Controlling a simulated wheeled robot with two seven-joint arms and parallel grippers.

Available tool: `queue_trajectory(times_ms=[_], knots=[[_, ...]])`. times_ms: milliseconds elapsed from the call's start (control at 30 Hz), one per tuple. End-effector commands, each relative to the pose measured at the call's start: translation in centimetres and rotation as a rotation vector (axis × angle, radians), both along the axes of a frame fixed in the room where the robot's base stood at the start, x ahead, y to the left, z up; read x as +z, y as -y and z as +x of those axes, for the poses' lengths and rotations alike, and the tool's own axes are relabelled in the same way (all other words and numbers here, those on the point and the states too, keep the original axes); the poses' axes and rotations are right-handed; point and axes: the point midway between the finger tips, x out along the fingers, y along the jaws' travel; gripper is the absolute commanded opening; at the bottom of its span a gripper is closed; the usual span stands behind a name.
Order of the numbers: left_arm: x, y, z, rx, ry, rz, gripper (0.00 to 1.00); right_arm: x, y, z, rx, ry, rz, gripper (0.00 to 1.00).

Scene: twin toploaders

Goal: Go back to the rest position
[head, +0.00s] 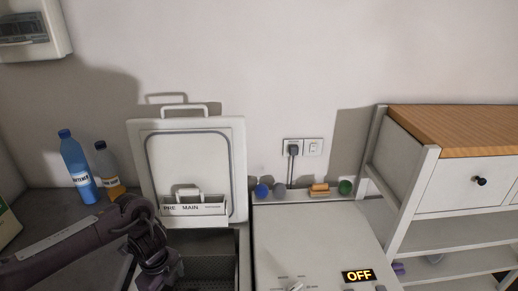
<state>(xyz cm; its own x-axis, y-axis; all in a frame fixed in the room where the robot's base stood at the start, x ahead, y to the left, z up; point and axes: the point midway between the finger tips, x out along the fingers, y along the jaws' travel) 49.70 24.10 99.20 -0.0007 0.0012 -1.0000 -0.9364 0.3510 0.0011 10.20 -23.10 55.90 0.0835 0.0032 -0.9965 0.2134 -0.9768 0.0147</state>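My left arm comes in from the left edge, in front of the left toploader. Its wrist bends down past the bottom edge, and its fingers are out of frame. My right arm and gripper do not show. The left toploader's lid (158,150) stands open and upright against the wall, with a detergent drawer marked PRE and MAIN (185,209) on its inner side. Below it the drum opening (208,272) is partly visible. The right toploader (310,235) is closed, with a knob (296,287) and a display reading OFF (358,276).
A shelf unit with a wooden top (460,128) stands at right. The space above the right toploader is clear.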

Motion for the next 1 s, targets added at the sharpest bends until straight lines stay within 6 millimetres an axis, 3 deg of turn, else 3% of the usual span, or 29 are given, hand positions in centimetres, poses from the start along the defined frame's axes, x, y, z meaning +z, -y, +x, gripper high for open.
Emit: queue_trajectory(times_ms=[367,667,800,867,933,1000], knots=[[-1.9,7.0,-0.6,-0.060,0.093,-0.104,1.00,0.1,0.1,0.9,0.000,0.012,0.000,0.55],[-2.1,17.2,-2.4,-0.045,0.240,-0.296,1.00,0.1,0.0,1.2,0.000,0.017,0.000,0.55],[-0.1,23.0,-3.7,0.064,0.337,-0.439,1.00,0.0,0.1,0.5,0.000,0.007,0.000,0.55],[1.4,24.9,-4.2,0.159,0.379,-0.505,1.00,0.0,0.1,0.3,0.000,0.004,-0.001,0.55],[3.3,25.9,-4.6,0.295,0.417,-0.565,1.00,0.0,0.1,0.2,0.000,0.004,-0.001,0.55],[4.9,25.6,-4.8,0.458,0.439,-0.604,1.00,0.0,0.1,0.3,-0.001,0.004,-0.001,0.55]])
